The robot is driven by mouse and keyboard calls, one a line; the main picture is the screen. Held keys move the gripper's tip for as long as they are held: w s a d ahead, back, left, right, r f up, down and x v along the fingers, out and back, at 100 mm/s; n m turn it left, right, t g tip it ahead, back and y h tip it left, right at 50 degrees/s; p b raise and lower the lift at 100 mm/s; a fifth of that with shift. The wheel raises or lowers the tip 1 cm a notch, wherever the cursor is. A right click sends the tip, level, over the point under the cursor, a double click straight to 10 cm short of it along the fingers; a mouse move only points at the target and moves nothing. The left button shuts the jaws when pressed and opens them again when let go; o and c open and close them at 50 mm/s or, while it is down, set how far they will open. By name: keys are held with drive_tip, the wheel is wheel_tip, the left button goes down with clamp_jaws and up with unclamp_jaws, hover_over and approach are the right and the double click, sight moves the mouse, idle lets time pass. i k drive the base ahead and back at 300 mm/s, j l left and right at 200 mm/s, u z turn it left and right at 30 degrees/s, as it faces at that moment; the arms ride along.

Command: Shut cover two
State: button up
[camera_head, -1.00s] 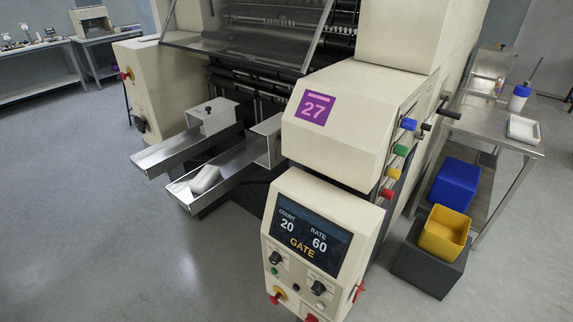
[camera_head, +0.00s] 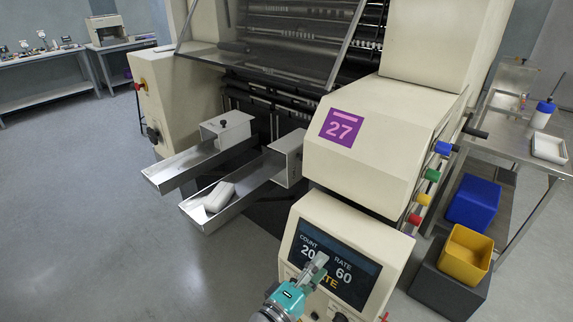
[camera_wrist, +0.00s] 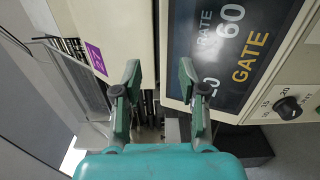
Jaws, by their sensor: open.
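A clear, metal-framed cover (camera_head: 268,55) slants out, raised, over the front of the cream wrapping machine. It also shows sideways in the wrist view (camera_wrist: 72,85). I see no number marking it as cover two. My gripper (camera_head: 319,266) is at the bottom of the head view, in front of the control screen (camera_head: 337,262) and well below and right of the cover. In the wrist view my gripper (camera_wrist: 160,82) has its two fingers apart with nothing between them, and the screen (camera_wrist: 232,50) lies beyond them on the right.
Two metal chutes (camera_head: 185,165) jut out left of the screen, and a white pack (camera_head: 219,196) lies in the nearer one. Colored knobs (camera_head: 432,174) line the machine's right side. Blue (camera_head: 472,202) and yellow (camera_head: 464,255) bins stand at right. The floor at left is clear.

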sight(291, 145)
drive_tip(key=i+u, duration=0.35)
drive_tip(key=i, duration=0.5)
drive_tip(key=i+j+z, duration=0.1)
drive_tip(key=i+z, duration=0.25)
